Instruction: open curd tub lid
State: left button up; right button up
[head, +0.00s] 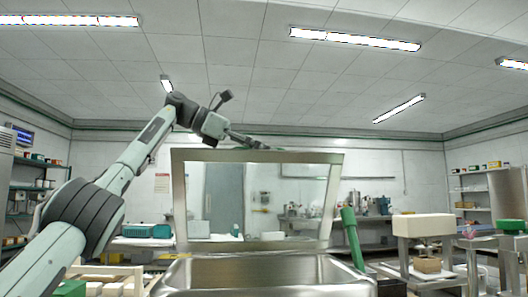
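The curd tub (265,272) is a steel basin at the bottom centre, close in front of me. Its lid (256,156) is a metal frame around a clear pane, and it stands raised, nearly upright, above the tub. My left arm reaches in from the left, and my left gripper (258,145) is at the lid's top edge, near its middle. Whether it touches the lid, and whether its fingers are open or shut, is too small to tell. My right gripper is not in view.
A green cylinder (352,238) leans beside the tub's right edge. A white block (422,225) sits on a stand at the right. Wooden crates (100,271) are at the lower left. A bench with lab equipment (372,205) runs along the back wall.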

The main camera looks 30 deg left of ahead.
pick_arm(q)
jog(key=shift+a, duration=0.15)
jog(key=v, duration=0.6)
jog(key=shift+r, duration=0.1)
jog(key=shift+s+a+r, duration=0.2)
jog(key=shift+s+a, duration=0.2)
jog(key=shift+s, duration=0.05)
